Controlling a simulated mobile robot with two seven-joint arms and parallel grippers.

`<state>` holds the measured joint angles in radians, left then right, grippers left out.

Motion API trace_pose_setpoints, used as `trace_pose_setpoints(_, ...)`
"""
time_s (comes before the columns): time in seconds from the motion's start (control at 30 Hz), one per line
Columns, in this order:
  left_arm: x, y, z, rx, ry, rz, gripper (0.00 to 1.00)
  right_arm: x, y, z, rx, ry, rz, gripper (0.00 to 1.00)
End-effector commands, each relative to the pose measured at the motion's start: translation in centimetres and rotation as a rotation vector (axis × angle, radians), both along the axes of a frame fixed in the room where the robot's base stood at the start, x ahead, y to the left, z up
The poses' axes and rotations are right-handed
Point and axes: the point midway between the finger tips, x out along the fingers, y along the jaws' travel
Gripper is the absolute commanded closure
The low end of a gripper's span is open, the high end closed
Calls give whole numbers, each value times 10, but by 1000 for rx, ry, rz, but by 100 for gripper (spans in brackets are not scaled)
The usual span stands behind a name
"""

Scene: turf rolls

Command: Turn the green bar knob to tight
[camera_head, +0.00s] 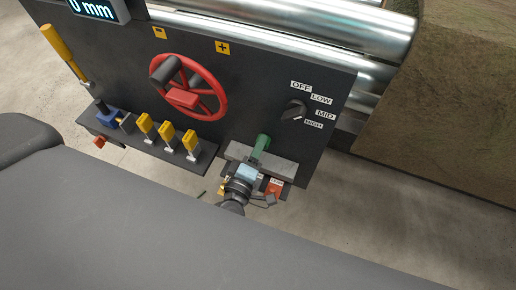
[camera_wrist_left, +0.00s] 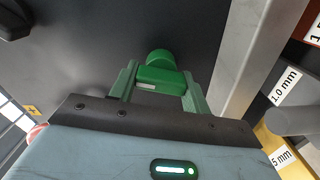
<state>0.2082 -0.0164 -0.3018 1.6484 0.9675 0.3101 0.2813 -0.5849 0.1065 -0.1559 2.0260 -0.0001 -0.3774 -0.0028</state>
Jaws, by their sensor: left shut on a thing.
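The green bar knob (camera_wrist_left: 160,74) sits on the dark panel face, with a round green boss behind its bar. My left gripper (camera_wrist_left: 160,88) is shut on the bar, one green finger on each side of it. In the head view, the gripper (camera_head: 258,154) reaches up to the panel's lower right, and the knob and fingers merge into one small green shape there. No tight marking for this knob can be read in either view. My right gripper is in neither view.
A black selector knob (camera_head: 294,109) marked OFF, LOW, MID and HIGH is above right. A grey ledge (camera_head: 285,168) and labelled thickness tags (camera_wrist_left: 285,86) are close by the gripper. A red handwheel (camera_head: 208,88), yellow-handled switches (camera_head: 167,134) and a yellow lever (camera_head: 62,50) are left.

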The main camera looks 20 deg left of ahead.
Motion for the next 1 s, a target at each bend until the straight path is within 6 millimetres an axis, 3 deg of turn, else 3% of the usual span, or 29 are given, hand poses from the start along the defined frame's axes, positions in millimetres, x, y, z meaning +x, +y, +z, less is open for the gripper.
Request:
trace_pose_setpoints(0.4, -1, 0, -2, -226, 10, 1, 76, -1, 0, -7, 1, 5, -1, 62)
trace_pose_setpoints(1.0, 0, 0, -2, -272, 11, 1, 76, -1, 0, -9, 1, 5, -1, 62)
